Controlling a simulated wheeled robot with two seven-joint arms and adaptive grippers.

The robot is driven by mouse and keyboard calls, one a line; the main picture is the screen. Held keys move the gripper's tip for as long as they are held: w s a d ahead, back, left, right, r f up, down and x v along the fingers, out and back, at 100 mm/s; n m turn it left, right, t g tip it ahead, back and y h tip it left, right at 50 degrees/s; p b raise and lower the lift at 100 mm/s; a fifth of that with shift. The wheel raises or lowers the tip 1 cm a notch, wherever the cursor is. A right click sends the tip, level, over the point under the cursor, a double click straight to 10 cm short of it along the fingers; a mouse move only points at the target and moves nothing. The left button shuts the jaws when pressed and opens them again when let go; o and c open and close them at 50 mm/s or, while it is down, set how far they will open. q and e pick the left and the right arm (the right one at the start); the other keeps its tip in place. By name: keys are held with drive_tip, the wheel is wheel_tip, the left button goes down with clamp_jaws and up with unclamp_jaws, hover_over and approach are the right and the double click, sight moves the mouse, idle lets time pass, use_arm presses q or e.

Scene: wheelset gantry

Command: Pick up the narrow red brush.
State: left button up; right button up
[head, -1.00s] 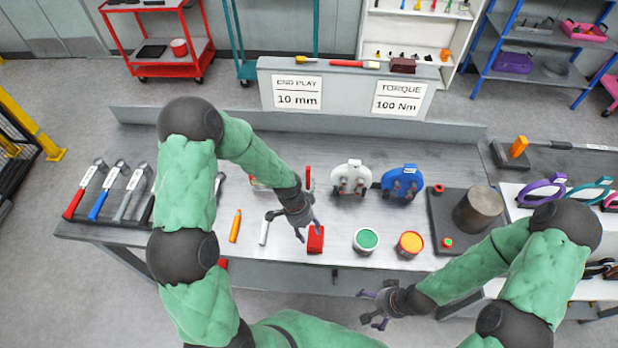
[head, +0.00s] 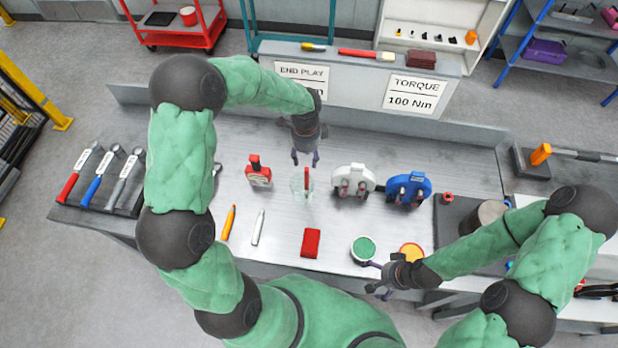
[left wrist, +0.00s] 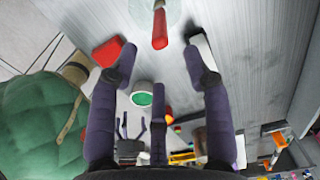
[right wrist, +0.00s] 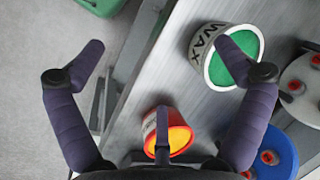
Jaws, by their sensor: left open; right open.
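A narrow red handle (head: 307,176) stands upright in a clear glass jar (head: 297,191) mid-table; its lower end is hard to make out. In the left wrist view the red handle (left wrist: 160,30) shows just beyond and between the fingertips, not gripped. My left gripper (head: 305,160) is open and empty, on the far side of the jar, pointing down. Another red-handled brush (head: 358,53) with pale bristles lies on top of the sign panel. My right gripper (head: 374,279) is open and empty by the table's front edge, near the green-topped wax tin (head: 363,249).
The sign panel (head: 345,85) rises behind.

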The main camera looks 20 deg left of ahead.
sight(307, 168)
use_arm(q)
wheel_tip(307, 168, down, 4)
drive_tip(key=shift+w+r, duration=0.1)
drive_tip(key=shift+w, duration=0.05)
drive_tip(key=shift+d+f+p, duration=0.1)
drive_tip(key=shift+f+p, duration=0.55)
drive_tip(key=shift+f, duration=2)
clamp_jaws()
